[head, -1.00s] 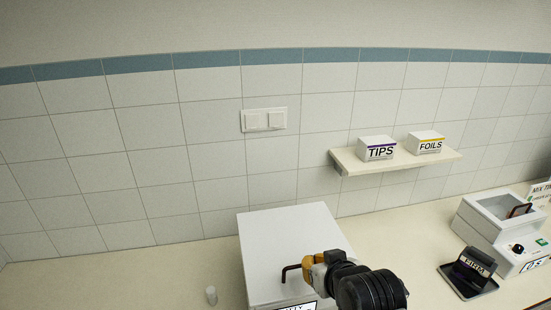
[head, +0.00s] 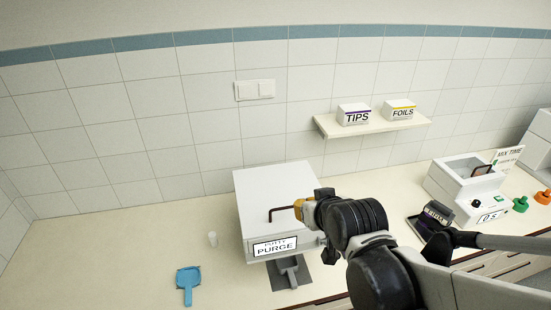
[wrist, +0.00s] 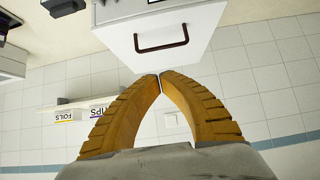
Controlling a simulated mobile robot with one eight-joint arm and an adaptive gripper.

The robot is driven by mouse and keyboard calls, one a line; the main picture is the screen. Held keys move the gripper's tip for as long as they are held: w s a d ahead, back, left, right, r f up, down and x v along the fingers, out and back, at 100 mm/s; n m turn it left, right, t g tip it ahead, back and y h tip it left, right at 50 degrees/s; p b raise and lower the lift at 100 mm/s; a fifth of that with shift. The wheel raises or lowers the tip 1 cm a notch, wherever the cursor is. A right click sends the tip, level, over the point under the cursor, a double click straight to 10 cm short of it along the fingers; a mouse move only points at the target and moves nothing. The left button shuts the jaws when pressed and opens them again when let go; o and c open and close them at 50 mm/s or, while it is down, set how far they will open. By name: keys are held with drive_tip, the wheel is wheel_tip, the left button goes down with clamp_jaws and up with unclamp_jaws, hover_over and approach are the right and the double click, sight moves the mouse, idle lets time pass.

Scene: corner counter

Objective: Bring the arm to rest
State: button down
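My gripper (head: 299,208) is beside the dark handle (head: 283,212) on top of the white box labelled PURGE (head: 262,190). In the wrist view its two yellow-brown fingers (wrist: 160,77) meet at their tips, shut with nothing visible between them. In that view the handle (wrist: 161,41) shows beyond the fingertips, apart from them in the picture. The exact gap is hard to judge. My arm reaches in from the lower right in the head view.
A blue scoop (head: 188,284), a small clear cup (head: 213,239) and a grey scoop (head: 289,273) sit around the box. A wall shelf (head: 372,127) holds the TIPS box (head: 354,114) and FOILS box (head: 399,110). A white device (head: 467,187) stands right. Free counter lies left.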

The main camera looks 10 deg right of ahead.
drive_tip(key=s+f+g+b, duration=0.1)
drive_tip(key=s+f+b, duration=0.4)
drive_tip(key=f+b, duration=0.7)
drive_tip(key=s+f+g+b, duration=0.2)
drive_tip(key=s+f+b, duration=0.4)
drive_tip(key=f+b, duration=0.6)
drive_tip(key=b, duration=0.3)
drive_tip(key=shift+s+a, duration=0.15)
drive_tip(key=shift+s, duration=0.1)
